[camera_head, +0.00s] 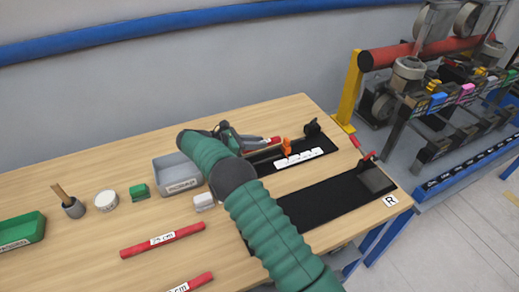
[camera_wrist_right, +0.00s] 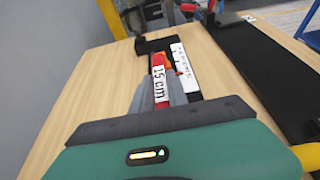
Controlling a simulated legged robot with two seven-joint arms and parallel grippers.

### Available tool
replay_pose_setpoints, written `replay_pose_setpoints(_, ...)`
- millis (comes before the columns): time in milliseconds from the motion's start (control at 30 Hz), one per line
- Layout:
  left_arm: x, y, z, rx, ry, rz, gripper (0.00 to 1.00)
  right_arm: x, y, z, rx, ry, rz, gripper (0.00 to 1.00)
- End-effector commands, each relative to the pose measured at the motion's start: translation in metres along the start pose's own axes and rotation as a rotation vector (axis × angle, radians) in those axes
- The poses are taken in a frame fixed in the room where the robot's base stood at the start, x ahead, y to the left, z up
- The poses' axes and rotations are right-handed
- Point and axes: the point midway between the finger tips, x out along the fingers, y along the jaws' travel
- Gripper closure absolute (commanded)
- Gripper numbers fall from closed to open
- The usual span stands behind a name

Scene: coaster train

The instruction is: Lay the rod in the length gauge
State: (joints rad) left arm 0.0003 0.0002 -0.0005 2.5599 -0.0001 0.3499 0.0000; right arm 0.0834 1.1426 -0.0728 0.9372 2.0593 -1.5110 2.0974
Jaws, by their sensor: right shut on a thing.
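My right gripper (camera_head: 250,141) is shut on a red rod (camera_head: 272,140) at the length gauge. In the right wrist view the grey fingers (camera_wrist_right: 172,92) close around the rod (camera_wrist_right: 158,72), whose white label reads 15 cm. The gauge has a black base, a white marked strip (camera_head: 300,158), an orange piece (camera_head: 286,147) and a black end block (camera_head: 312,128). In the right wrist view the rod points toward the end block (camera_wrist_right: 154,43), beside the white strip (camera_wrist_right: 185,65). I cannot tell whether the rod touches the gauge. My left gripper is out of view.
A red 25 cm rod (camera_head: 162,240) and another red rod (camera_head: 190,284) lie at the front. A black plate (camera_head: 325,205) lies right of the gauge.

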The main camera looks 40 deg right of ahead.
Motion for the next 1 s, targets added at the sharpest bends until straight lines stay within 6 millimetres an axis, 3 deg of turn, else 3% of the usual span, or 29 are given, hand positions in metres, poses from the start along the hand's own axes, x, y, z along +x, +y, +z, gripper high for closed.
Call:
replay_pose_setpoints(200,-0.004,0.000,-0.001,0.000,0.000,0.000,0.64,0.019,0.001,-0.030,0.000,0.002,-0.003,1.00)
replay_pose_setpoints(367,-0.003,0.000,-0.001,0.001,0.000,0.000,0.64,0.018,0.001,-0.031,0.001,0.001,-0.003,1.00)
replay_pose_setpoints(400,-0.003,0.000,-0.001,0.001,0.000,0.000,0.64,0.018,0.000,-0.031,0.001,0.001,-0.003,0.75)
replay_pose_setpoints(533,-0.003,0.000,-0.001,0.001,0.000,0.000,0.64,0.016,0.000,-0.030,0.002,0.001,-0.002,0.59)
replay_pose_setpoints(833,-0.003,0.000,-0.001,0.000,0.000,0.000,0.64,0.015,0.001,-0.031,0.001,0.002,-0.002,0.59)
replay_pose_setpoints(1000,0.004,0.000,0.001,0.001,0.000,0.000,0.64,-0.009,0.002,-0.033,0.002,0.004,0.002,0.59)
